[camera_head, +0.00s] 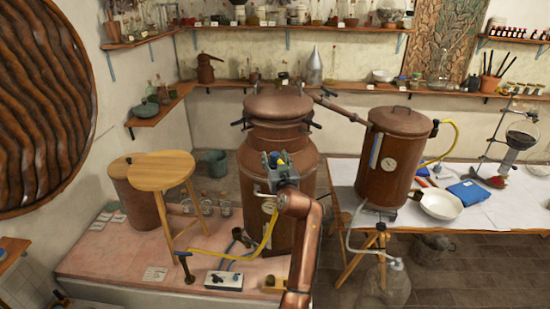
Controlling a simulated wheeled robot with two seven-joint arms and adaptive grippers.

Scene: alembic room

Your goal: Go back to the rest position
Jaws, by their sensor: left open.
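My left arm comes up from the bottom middle, a copper-coloured link with a rounded wrist. My right gripper is not in view.
A wooden stool (163,171) stands on the pink platform (105,254) at left. A second copper vessel (392,160) stands on the right, near a white-covered table (480,219) with a white bowl (441,204). A glass flask (386,285) is low at right. Shelves line the walls.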

